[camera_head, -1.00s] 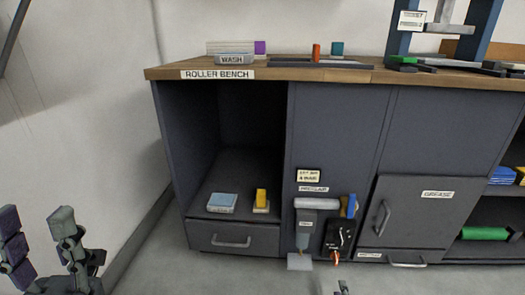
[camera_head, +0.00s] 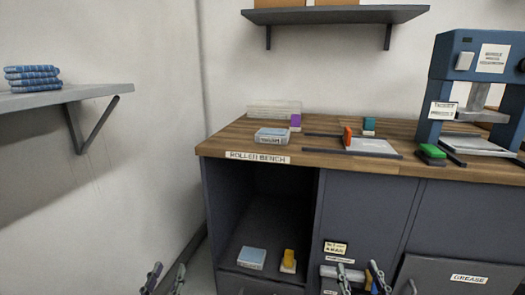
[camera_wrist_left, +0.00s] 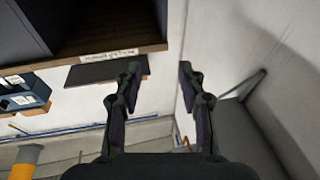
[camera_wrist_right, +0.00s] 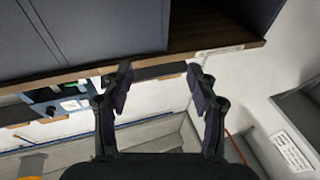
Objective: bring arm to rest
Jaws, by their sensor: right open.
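My left gripper (camera_head: 165,279) is at the bottom edge of the head view, left of the roller bench (camera_head: 258,158). Its two fingers are apart with nothing between them, as the left wrist view (camera_wrist_left: 161,80) also shows. My right gripper (camera_head: 363,279) is at the bottom edge, in front of the bench's lower panels. Its fingers are apart and empty in the right wrist view (camera_wrist_right: 160,82). Both arms are mostly below the head view.
The wooden bench top carries a wash tray (camera_head: 272,136), an orange-handled tool (camera_head: 348,137), a green block (camera_head: 432,151) and a blue press (camera_head: 452,70). A grey shelf (camera_head: 65,97) with blue folded cloths (camera_head: 32,76) is on the left wall.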

